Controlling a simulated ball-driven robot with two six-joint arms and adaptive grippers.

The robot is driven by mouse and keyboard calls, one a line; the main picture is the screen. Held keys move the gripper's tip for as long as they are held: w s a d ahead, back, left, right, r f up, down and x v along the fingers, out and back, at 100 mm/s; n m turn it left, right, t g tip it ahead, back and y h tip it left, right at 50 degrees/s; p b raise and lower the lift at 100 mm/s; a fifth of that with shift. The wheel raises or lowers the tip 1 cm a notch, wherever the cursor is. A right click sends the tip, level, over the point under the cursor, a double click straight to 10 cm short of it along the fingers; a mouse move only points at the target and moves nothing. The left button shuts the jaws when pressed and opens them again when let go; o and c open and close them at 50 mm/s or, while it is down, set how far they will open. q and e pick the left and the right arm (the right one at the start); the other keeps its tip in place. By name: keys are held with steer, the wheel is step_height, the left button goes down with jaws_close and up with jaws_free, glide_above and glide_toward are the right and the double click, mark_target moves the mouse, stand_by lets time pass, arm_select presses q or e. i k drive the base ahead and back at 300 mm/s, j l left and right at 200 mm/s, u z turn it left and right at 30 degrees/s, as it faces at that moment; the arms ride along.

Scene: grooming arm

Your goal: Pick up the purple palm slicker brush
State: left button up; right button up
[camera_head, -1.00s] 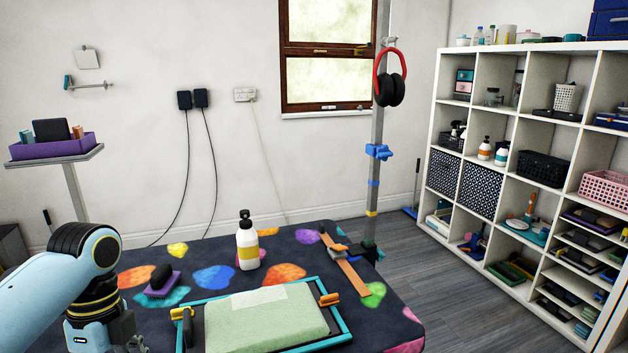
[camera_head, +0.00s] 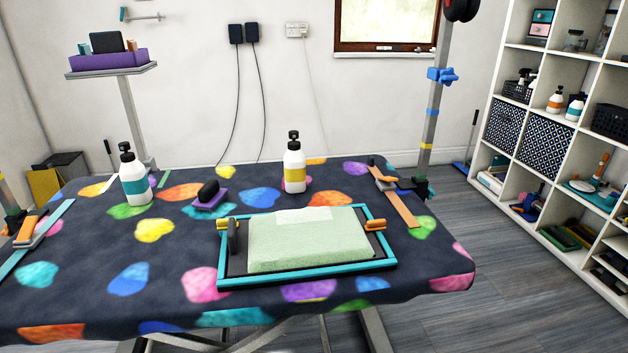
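The purple palm slicker brush (camera_head: 209,195) lies on the grooming table (camera_head: 185,235), left of the table's middle towards its far side. It has a flat purple base and a black rounded grip on top. It stands free, with nothing touching it but the table cover. Neither of my grippers shows in the head view now.
A teal-framed tray (camera_head: 305,277) with a green towel (camera_head: 310,240) lies nearer. A grooming post (camera_head: 430,125) rises at the right.

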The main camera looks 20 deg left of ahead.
mark_target(211, 195)
steer(key=k+j+z, duration=0.1)
steer(key=j, duration=0.3)
steer(key=k+j+z, duration=0.1)
steer(key=k+j, duration=0.15)
steer(key=j, duration=0.15)
steer(key=k+j, duration=0.15)
steer(key=j, duration=0.25)
steer(key=z, duration=0.05)
